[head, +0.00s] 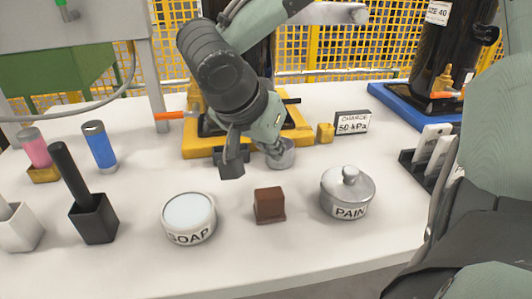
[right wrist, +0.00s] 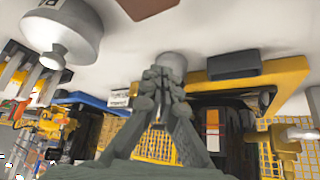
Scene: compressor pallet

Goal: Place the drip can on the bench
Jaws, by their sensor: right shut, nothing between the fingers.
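A small grey metal can (head: 281,153), which looks like the drip can, stands on the white bench (head: 130,255) by the front edge of the yellow pallet frame. My right gripper (head: 271,138) is right above and behind it, shut and empty. In the right wrist view, the closed fingertips (right wrist: 163,76) overlap the can (right wrist: 174,61), which shows past them; I cannot tell whether they touch it. My left gripper is not in view.
The yellow frame (head: 197,153) has a dark block (head: 230,166) at its front. A soap tub (head: 189,217), brown block (head: 269,204) and PAIN-labelled pot (head: 347,195) stand in front. A charge sign (head: 352,122) is at right. The bench's front strip is clear.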

